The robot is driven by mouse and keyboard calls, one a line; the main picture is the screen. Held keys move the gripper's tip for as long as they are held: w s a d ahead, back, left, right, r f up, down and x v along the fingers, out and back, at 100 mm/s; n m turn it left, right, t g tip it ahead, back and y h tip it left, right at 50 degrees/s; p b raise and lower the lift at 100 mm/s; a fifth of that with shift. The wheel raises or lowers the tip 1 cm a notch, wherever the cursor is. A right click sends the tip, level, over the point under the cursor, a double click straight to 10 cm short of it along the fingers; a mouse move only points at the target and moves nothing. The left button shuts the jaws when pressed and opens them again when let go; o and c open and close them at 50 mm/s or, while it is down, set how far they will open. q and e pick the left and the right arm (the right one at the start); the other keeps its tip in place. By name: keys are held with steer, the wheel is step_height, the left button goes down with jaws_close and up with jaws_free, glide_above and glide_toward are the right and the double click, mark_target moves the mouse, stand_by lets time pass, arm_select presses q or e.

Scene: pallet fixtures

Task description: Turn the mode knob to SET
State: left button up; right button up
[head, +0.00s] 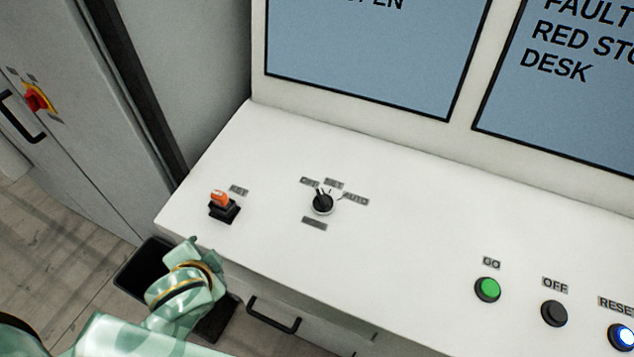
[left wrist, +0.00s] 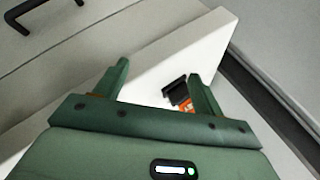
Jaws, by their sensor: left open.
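The mode knob (head: 322,204) is a small black round knob with a pale mark, on the white desk top. Small labels stand around its far side, with AUTO at the right; the others are too small to read surely. I cannot tell for certain which label the knob points at. My left gripper (head: 193,250) is at the desk's near left edge, to the left of and nearer than the knob. In the left wrist view the left gripper (left wrist: 157,68) has its two green fingers spread with nothing between the tips. My right gripper is not in view.
An orange-topped switch on a black base (head: 223,207) stands left of the knob; it shows beside a finger in the left wrist view (left wrist: 177,92). Green GO (head: 487,289), black OFF (head: 554,313) and lit RESET (head: 621,336) buttons are at right. Screens (head: 365,60) rise behind.

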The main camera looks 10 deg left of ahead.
mark_target(323, 196)
arm_select(q)
steer(key=w+d+r+m+t+h, duration=0.3)
steer(key=w+r+m+t, duration=0.3)
steer(key=r, duration=0.4)
steer(key=w+d+r+m+t+h, duration=0.25)
steer(key=w+r+m+t, duration=0.25)
steer(key=w+r+t, duration=0.45)
steer(key=s+d+r+m+g+h, duration=0.1)
steer(key=d+r+m+g+h, duration=0.3)
steer(key=m+h, duration=0.35)
steer(key=s+d+r+m+g+h, duration=0.25)
steer(key=d+m+h, duration=0.35)
steer(key=m, duration=0.3)
step_height(323, 196, down, 5)
steer(key=d+m+g+y, duration=0.1)
steer(key=d+m+g, duration=0.1)
steer(key=m+g, duration=0.75)
steer(key=a+f+m+g+y+p, duration=0.1)
steer(key=a+f+m+g+y, duration=0.15)
steer(key=a+f+y, duration=0.45)
steer(key=shift+t+h, duration=0.3)
steer(key=x, duration=0.5)
steer(key=p+x, duration=0.1)
steer(key=x, duration=0.9)
steer(key=shift+w+a+p, duration=0.2)
steer(key=shift+w+p, duration=0.05)
steer(key=shift+p, duration=0.15)
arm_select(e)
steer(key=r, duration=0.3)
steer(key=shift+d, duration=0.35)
